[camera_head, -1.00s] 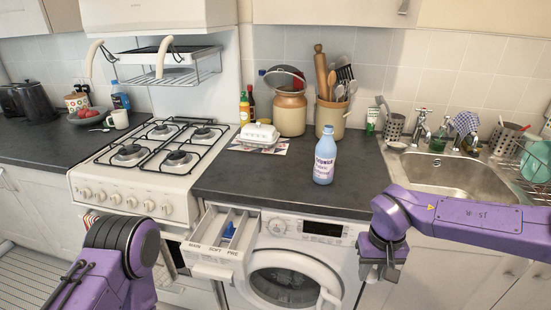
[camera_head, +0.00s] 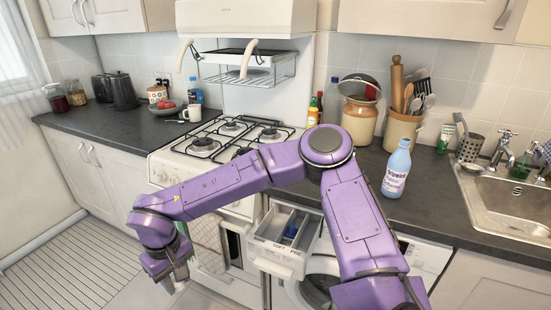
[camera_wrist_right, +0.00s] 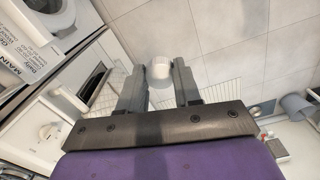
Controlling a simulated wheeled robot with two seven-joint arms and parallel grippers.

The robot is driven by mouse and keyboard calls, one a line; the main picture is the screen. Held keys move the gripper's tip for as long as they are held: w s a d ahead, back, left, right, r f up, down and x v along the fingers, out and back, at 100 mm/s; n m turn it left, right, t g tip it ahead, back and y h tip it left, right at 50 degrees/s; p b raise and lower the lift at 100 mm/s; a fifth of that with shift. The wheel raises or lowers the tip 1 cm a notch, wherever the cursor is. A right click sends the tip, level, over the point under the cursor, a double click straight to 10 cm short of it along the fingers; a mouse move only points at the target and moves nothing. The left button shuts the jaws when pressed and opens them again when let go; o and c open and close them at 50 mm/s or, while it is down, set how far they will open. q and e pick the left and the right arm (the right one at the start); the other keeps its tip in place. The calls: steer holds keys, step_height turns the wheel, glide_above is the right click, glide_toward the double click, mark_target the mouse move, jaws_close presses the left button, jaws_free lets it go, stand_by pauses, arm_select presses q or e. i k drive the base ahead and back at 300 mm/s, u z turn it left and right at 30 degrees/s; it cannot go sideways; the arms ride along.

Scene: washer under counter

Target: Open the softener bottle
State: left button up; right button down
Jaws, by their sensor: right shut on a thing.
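The softener bottle (camera_head: 396,172) is pale blue with a white label. My right arm reaches across the front of the view to the left. My left gripper is out of view.
The washer's detergent drawer (camera_head: 284,245) is pulled out, partly behind my right arm. The stove (camera_head: 190,160) stands left of it. The floor at left (camera_head: 60,265) is clear.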

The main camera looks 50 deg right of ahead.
mark_target(398, 164)
steer(key=u, duration=0.6)
steer(key=k, duration=1)
steer(key=z, duration=2.1)
steer(key=i, duration=0.2)
steer(key=u, duration=0.15)
